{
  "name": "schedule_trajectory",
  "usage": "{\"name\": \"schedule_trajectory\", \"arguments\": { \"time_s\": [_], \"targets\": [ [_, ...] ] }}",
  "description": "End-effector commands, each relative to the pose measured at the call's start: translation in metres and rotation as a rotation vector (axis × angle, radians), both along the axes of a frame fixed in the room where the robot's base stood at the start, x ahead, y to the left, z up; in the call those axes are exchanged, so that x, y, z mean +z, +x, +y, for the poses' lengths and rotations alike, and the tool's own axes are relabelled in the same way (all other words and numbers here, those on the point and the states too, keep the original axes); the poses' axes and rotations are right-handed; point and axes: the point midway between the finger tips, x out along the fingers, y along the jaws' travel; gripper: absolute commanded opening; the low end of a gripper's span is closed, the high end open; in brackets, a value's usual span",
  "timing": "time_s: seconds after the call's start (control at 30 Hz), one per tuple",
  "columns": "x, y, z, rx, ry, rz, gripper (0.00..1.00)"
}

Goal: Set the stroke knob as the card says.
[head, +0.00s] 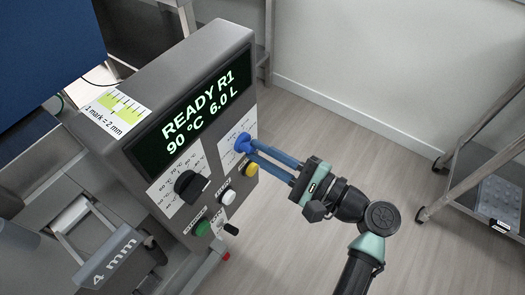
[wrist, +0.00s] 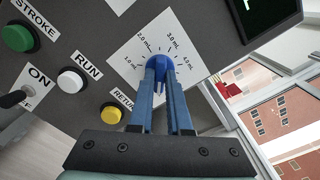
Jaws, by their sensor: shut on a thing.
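The blue knob (head: 242,142) is on the right of the grey machine's front panel, on a white dial plate. In the wrist view the knob (wrist: 161,66) sits among marks reading 1.0, 2.0, 3.0 and 4.0 mL. My gripper (head: 250,148) reaches it from the right with its two blue fingers shut on it; the gripper also shows in the wrist view (wrist: 160,80). The fingers cover part of the knob, and I cannot tell which mark it points to. A grey plate reading "4 mm" (head: 112,257) stands at lower left.
The display (head: 196,115) reads READY R1, 90 °C, 6.0 L. A black temperature knob (head: 194,187), a yellow button (head: 252,169), a white button (head: 227,198), a green button (head: 202,228) and a toggle (head: 231,229) are close by. A cart (head: 490,165) stands right; floor between is clear.

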Motion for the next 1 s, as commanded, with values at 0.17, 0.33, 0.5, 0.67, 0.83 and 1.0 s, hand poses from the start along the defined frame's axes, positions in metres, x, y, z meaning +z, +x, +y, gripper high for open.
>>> {"name": "schedule_trajectory", "arguments": {
  "time_s": [0.17, 0.33, 0.5, 0.67, 0.83, 1.0],
  "targets": [
    [-0.0012, -0.0002, 0.0003, 0.0, -0.062, -0.085, 0.0],
    [-0.0023, -0.0002, 0.0004, 0.001, -0.146, -0.202, 0.0],
    [-0.0029, -0.0003, 0.0004, 0.001, -0.242, -0.334, 0.0],
    [-0.0037, -0.0004, 0.0004, 0.001, -0.333, -0.457, 0.0],
    [-0.0046, -0.0003, 0.0004, 0.001, -0.428, -0.588, 0.0],
    [-0.0055, -0.0004, 0.0, 0.001, -0.523, -0.719, 0.0]
  ]
}}
